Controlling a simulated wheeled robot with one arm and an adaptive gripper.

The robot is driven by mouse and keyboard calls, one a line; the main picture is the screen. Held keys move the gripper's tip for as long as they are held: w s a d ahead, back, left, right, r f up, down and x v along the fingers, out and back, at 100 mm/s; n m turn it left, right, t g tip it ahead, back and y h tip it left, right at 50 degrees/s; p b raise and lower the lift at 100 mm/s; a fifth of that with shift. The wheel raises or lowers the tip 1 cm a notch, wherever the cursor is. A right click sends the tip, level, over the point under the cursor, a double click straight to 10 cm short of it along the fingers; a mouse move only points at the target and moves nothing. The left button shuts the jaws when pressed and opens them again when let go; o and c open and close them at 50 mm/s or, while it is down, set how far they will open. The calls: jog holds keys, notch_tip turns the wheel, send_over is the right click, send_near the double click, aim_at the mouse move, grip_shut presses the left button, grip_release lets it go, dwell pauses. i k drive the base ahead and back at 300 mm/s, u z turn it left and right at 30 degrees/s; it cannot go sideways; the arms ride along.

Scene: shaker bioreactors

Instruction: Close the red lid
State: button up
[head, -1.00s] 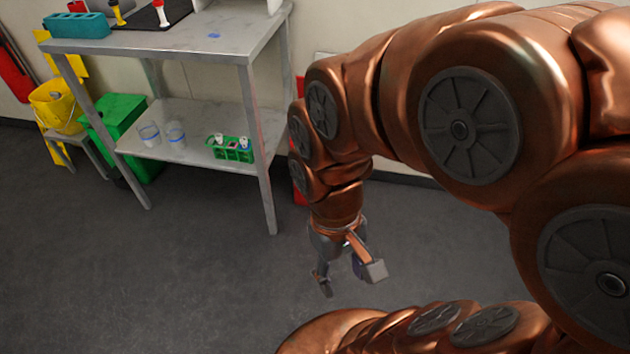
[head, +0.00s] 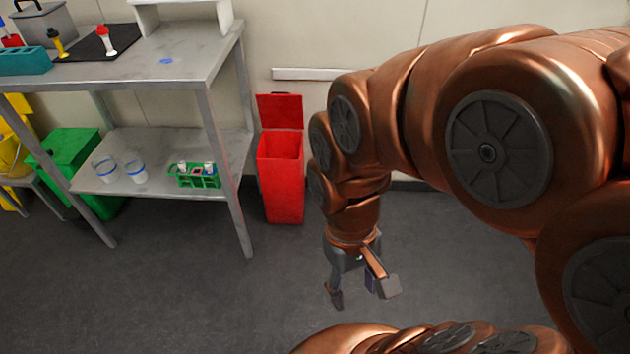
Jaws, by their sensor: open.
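A red bin (head: 282,190) stands on the floor against the wall, just right of the metal table. Its red lid (head: 281,110) is raised upright at the back, and the bin's opening faces up and toward me. My gripper (head: 362,293) hangs open and empty over the floor, pointing down, nearer to me and to the right of the bin. It is well apart from the bin and the lid.
The metal table (head: 165,72) stands left of the bin, with a lower shelf holding two beakers (head: 121,170) and a green rack (head: 194,177). A green bin (head: 70,150) and a yellow bucket (head: 10,158) are at far left. The floor before the red bin is clear.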

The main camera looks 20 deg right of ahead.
aim_at(277, 109)
jog(key=u, duration=1)
jog(key=i, duration=0.6)
jog(key=z, duration=0.7)
